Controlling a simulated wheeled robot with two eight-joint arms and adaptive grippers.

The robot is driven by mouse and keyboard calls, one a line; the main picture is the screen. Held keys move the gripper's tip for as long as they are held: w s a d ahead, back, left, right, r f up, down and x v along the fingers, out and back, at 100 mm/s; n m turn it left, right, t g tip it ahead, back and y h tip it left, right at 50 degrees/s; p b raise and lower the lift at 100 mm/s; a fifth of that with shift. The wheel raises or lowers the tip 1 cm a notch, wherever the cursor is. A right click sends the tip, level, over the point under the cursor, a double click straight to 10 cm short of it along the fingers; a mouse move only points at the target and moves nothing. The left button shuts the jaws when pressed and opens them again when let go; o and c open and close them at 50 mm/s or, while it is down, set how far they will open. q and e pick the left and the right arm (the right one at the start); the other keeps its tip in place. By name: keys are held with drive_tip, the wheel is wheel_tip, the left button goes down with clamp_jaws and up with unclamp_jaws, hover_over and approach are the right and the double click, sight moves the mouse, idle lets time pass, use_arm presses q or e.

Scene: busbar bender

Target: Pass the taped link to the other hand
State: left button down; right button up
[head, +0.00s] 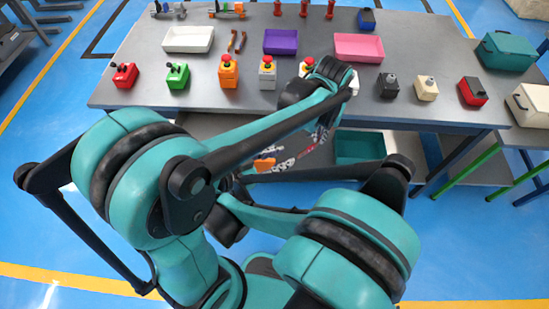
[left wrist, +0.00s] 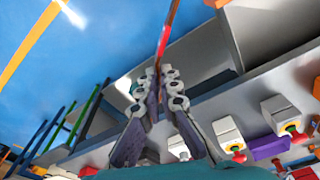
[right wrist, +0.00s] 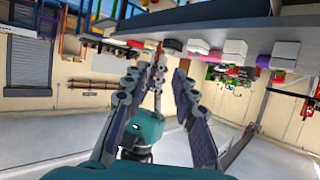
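In the head view the link (head: 309,148) is a small red strip below the table's front edge, partly hidden by my arms. My right gripper (right wrist: 157,82) has its fingers spread. In the right wrist view the link (right wrist: 158,58) appears in the gap between them; I cannot tell whether either finger touches it.
A grey table (head: 210,70) holds a white tray (head: 188,40), a purple tray (head: 281,42), a pink tray (head: 358,47) and several button boxes. A teal bin (head: 358,146) sits on the lower shelf. My arms cross in front of the table.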

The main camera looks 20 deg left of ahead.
drive_tip(key=x, duration=1)
drive_tip(key=shift+s, duration=0.1)
clamp_jaws()
use_arm(q)
drive_tip(key=c, duration=1.6)
unclamp_jaws()
drive_tip(key=shift+c, duration=0.2)
drive_tip(key=shift+r, duration=0.1)
wheel_tip(320, 180, up, 12)
drive_tip(key=s, duration=0.1)
drive_tip(key=shift+s, duration=0.2)
